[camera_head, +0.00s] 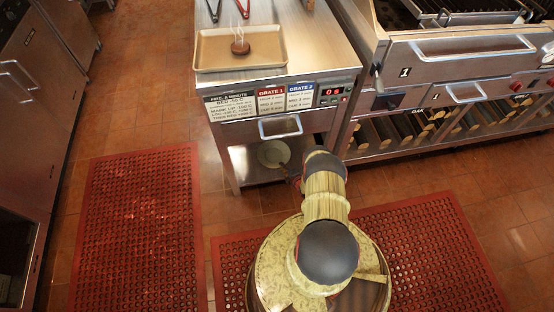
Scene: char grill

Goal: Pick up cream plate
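A pale cream plate (271,153) sits on the lower shelf of the steel cart, below the drawer handle. My arm reaches forward from the base toward that shelf. The end of my arm, with my gripper (284,168), is at the lower right edge of the plate. The gripper is small and dark here and partly hidden by the arm. I cannot tell whether its fingers are open or shut, or whether they touch the plate.
The cart's legs flank the shelf opening. A grill (450,60) with logs beneath stands at right. Red mats (140,230) cover the floor.

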